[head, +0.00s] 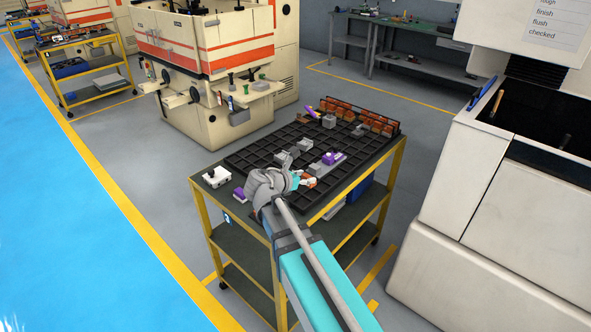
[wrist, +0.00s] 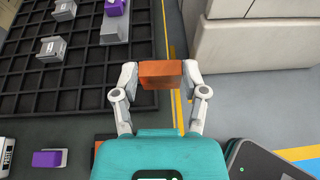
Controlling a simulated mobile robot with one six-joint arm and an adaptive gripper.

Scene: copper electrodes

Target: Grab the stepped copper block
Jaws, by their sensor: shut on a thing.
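My gripper (wrist: 160,70) is shut on a copper block (wrist: 161,79), with one finger on each side of it in the wrist view. The block looks orange-brown and box-like there; I cannot make out a step on it. It appears in front of the tray's right edge and the floor. In the head view, my gripper (head: 303,179) is over the near part of the black grid tray (head: 262,153), and a bit of copper (head: 310,182) shows at its fingers. My arm hides part of the cart's near side.
The tray lies on a yellow-framed cart (head: 203,216). It holds grey blocks (head: 329,121), a purple-topped block (head: 333,158) and a row of copper pieces (head: 360,117) at the back. A white device (head: 216,177) sits at the cart's left corner. A white machine (head: 440,240) stands right.

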